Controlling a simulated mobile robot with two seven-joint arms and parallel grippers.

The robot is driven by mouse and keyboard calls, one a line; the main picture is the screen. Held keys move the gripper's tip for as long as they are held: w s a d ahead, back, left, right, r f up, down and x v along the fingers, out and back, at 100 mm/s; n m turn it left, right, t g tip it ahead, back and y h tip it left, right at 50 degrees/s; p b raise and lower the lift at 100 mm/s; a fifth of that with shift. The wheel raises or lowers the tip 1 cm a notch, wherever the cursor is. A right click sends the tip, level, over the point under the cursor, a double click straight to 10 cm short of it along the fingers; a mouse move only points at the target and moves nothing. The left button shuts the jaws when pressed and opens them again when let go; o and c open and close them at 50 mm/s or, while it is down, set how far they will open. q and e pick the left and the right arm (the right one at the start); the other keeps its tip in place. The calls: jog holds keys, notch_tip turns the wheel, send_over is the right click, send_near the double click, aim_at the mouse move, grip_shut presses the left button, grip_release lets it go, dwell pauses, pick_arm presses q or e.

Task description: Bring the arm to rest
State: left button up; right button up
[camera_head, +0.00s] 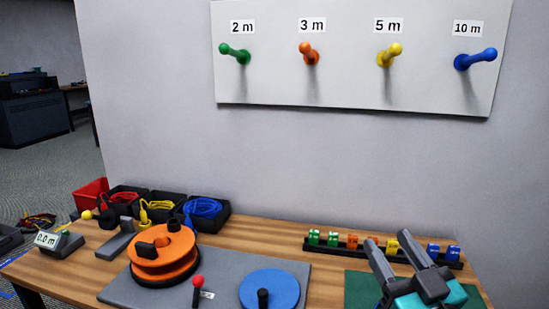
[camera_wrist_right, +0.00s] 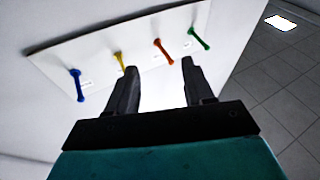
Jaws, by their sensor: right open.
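My right gripper (camera_head: 402,262) is in the lower right of the head view, above the green mat (camera_head: 358,288) at the table's right end. Its two dark fingers are apart and nothing is between them. In the right wrist view the fingers (camera_wrist_right: 158,80) are also apart and empty, pointing toward the wall board (camera_wrist_right: 140,38) with its coloured pegs. My left gripper is not in view.
The wooden table (camera_head: 240,235) holds an orange reel (camera_head: 165,258), a blue disc (camera_head: 270,287) and a red-knobbed lever (camera_head: 198,284) on a grey plate. Black bins with cables (camera_head: 204,212) stand at the back left. A rack of coloured clips (camera_head: 352,243) is just behind my right gripper.

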jog(key=s+d+f+m+g+h, duration=0.25)
jog(key=s+f+g, duration=0.35)
jog(key=f, duration=0.4)
jog(key=s+d+f+m+g+h, duration=0.1)
jog(key=s+d+f+g+h, duration=0.15)
jog(key=s+f+g, duration=0.6)
jog(key=s+a+f+n+g+y, duration=0.1)
jog(key=s+a+f+n+g, duration=0.15)
jog(key=s+f, duration=0.4)
pick_arm(q)
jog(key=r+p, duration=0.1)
jog(key=p, duration=0.1)
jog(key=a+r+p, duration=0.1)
jog(key=p, duration=0.1)
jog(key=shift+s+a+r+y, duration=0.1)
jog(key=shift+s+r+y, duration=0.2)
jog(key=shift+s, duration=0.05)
pick_arm(e)
jog(key=w+a+f+t+y, duration=0.1)
jog(key=w+a+f+t, duration=0.2)
jog(key=w+t, duration=0.3)
jog(key=shift+w+f+t+y, duration=0.35)
jog(key=shift+f+t, duration=0.15)
jog(key=shift+t, duration=0.1)
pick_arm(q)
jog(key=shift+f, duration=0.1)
